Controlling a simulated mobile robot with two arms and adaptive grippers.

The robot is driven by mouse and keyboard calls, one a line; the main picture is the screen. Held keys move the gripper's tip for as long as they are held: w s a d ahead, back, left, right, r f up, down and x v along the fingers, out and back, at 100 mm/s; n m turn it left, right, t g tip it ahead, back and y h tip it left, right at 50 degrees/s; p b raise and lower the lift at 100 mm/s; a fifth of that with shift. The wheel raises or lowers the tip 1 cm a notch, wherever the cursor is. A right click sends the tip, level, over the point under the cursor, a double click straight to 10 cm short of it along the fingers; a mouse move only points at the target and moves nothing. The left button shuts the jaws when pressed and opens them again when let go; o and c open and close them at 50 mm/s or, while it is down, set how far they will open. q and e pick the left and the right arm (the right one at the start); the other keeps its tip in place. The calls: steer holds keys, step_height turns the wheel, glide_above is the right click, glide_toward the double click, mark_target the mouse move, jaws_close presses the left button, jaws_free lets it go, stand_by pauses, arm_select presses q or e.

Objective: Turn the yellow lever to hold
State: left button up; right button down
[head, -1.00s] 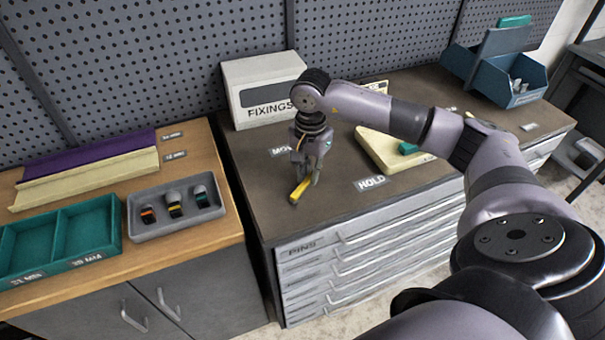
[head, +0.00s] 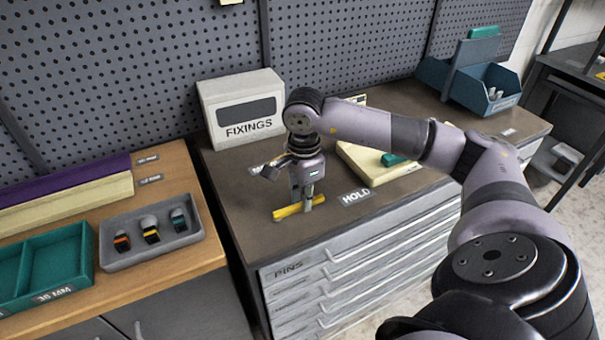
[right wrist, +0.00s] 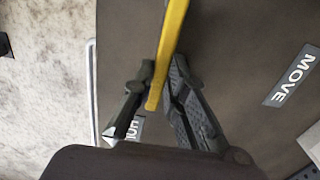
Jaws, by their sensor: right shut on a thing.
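The yellow lever (head: 288,211) lies low over the brown cabinet top. Its right end points toward the HOLD label (head: 355,196), with a gap left between them. My right gripper (head: 307,197) reaches down onto the lever near that end. In the right wrist view the lever (right wrist: 170,45) runs down between the two fingers (right wrist: 161,98), which are shut on its end. The HOLD label (right wrist: 136,128) is partly hidden behind a finger there. The MOVE label (right wrist: 292,75) lies off to the right. My left gripper is not in view.
A white FIXINGS box (head: 243,107) stands behind the lever. A cream block (head: 370,166) with a teal piece lies to the right, under my forearm. A blue bin (head: 470,85) stands at the back right. A grey tray (head: 125,262) sits on the wooden bench at left.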

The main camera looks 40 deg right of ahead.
stand_by(0.4)
steer(key=c, duration=1.6)
jaws_free()
step_height(320, 180, up, 12)
